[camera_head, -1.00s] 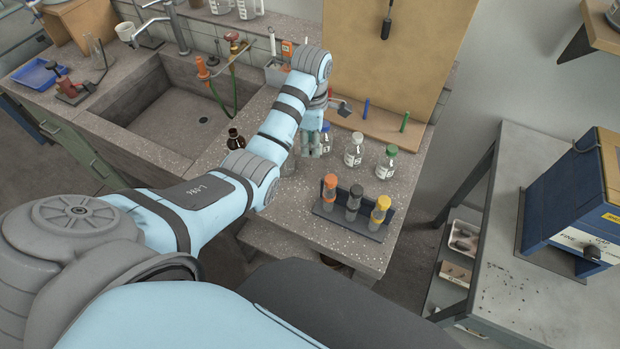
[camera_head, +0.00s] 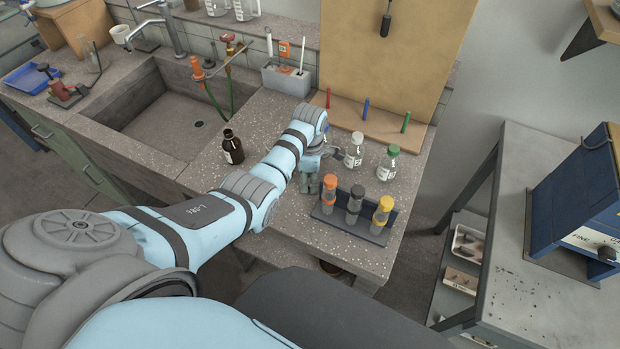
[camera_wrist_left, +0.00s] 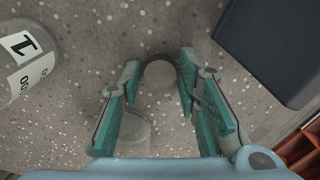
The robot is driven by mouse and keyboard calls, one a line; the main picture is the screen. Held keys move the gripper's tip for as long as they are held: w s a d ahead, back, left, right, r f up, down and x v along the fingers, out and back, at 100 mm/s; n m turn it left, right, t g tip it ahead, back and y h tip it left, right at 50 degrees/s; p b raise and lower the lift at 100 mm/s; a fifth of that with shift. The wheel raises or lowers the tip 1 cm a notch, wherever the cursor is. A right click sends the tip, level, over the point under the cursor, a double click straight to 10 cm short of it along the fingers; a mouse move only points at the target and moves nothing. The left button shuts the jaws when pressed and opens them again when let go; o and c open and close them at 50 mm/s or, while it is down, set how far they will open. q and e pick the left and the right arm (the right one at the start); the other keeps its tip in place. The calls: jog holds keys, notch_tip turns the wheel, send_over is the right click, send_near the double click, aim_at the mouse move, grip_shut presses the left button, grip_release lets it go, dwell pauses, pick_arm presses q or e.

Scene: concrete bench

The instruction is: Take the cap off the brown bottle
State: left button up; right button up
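The brown bottle (camera_head: 233,147) stands upright on the bench between the sink and my left arm. Its dark neck shows no distinct cap; at this size I cannot tell for sure. My left gripper (camera_head: 309,184) is low over the bench, right of the bottle and apart from it, just left of the tube rack. In the left wrist view the gripper (camera_wrist_left: 160,76) is open. A small round grey piece with a dark rim (camera_wrist_left: 160,73) shows between the fingertips; it may be a cap, and I see no finger clearly gripping it. My right gripper is out of view.
Two labelled bottles, one white-capped (camera_head: 353,150) and one green-capped (camera_head: 387,162), stand right of my wrist. A dark rack (camera_head: 376,238) holds three coloured-top tubes. A clear cylindrical shape (camera_wrist_left: 133,132) lies under the left finger. The sink (camera_head: 180,120) is at left.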

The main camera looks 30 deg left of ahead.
pick_arm(q)
jog(key=shift+o, duration=0.6)
jog(key=shift+r, duration=0.1)
jog(key=shift+r, duration=0.35)
notch_tip(320, 180, up, 11)
jog(key=p, duration=0.3)
jog(key=shift+r, duration=0.15)
